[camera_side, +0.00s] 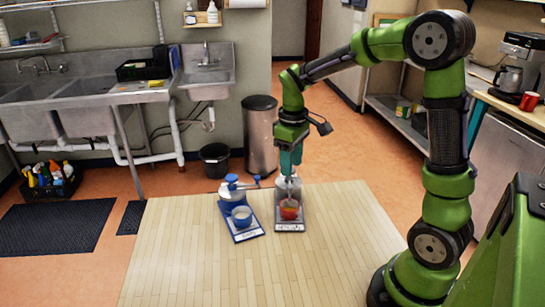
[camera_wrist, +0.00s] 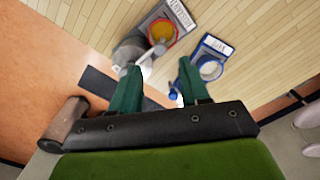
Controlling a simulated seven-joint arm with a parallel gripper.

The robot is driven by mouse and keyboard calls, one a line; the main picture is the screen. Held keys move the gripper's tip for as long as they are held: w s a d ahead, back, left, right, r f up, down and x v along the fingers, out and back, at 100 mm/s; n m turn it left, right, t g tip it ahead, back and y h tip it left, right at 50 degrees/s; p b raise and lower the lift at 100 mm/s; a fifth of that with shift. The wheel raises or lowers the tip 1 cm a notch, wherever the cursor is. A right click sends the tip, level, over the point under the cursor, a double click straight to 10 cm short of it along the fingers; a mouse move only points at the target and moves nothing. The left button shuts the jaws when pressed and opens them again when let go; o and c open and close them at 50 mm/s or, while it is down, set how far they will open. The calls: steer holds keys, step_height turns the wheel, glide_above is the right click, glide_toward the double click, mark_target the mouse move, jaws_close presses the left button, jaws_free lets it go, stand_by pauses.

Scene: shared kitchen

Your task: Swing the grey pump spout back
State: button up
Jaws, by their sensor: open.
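The grey pump (camera_side: 290,188) stands at the back of a grey base plate (camera_side: 289,227) on the wooden table, largely behind my gripper in the side view. Its grey body (camera_wrist: 130,48) shows in the wrist view, with a pale spout-like part (camera_wrist: 151,52) reaching toward a red bowl (camera_wrist: 158,24) with orange contents. The red bowl also shows in the side view (camera_side: 289,209). My gripper (camera_side: 290,172) points down at the pump's top. In the wrist view my gripper (camera_wrist: 160,68) has its green fingers apart, nothing clearly between them. Contact with the spout cannot be told.
A blue pump (camera_side: 231,187) with a blue bowl (camera_side: 241,216) on a blue-edged plate (camera_side: 246,234) stands close to the left, its handle reaching toward the grey pump. The table (camera_side: 325,260) is clear in front and right. A steel bin (camera_side: 261,135) stands behind.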

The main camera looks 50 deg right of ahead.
mark_target(290, 186)
step_height(290, 186, down, 6)
steer(key=shift+f, duration=0.15)
steer(key=shift+c, duration=0.2)
jaws_close()
